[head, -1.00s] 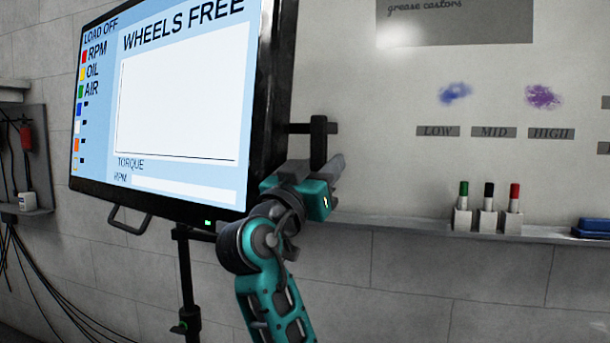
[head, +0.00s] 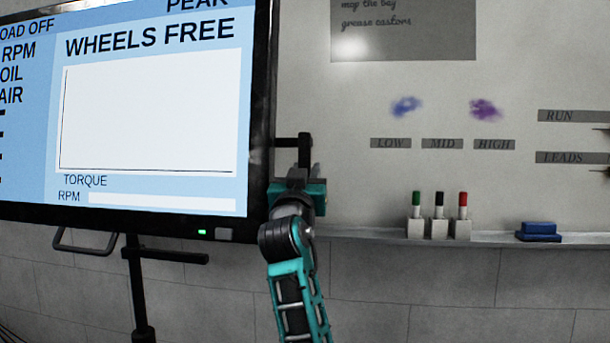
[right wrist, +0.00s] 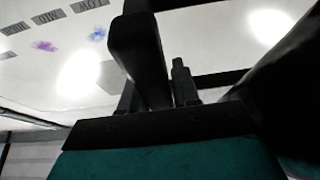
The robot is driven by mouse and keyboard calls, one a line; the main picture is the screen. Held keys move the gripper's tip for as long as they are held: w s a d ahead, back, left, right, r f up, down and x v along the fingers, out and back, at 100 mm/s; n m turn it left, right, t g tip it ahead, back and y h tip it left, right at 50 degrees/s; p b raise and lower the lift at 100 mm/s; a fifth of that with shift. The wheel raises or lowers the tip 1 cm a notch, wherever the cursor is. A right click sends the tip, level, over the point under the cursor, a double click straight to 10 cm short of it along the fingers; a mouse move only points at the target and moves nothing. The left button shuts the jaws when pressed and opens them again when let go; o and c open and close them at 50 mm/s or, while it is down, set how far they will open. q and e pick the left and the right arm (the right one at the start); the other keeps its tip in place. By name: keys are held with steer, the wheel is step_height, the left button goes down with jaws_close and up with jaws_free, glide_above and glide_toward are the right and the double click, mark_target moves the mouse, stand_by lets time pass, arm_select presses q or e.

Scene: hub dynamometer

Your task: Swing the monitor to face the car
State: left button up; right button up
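The monitor (head: 150,110) stands at the left of the head view on a dark stand (head: 137,290), its lit screen turned largely towards me. A dark handle (head: 305,150) sticks out from its right edge. My right gripper (head: 300,172) is at this handle, with its teal arm coming up from below. In the right wrist view, the dark handle bar (right wrist: 140,60) passes between the fingers of the right gripper (right wrist: 157,95), which look shut on it. My left gripper and the car are in neither view.
A whiteboard (head: 430,190) hangs on the wall behind. Its ledge (head: 385,235) holds several markers (head: 438,215) and a blue eraser (head: 539,231), right of my right arm. Another dark loop handle (head: 85,248) hangs under the monitor.

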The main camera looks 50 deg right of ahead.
steer(key=o, duration=0.3)
arm_select(q)
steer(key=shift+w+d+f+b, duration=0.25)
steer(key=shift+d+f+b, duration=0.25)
steer(key=shift+b, duration=0.6)
arm_select(e)
steer(key=v, duration=1.3)
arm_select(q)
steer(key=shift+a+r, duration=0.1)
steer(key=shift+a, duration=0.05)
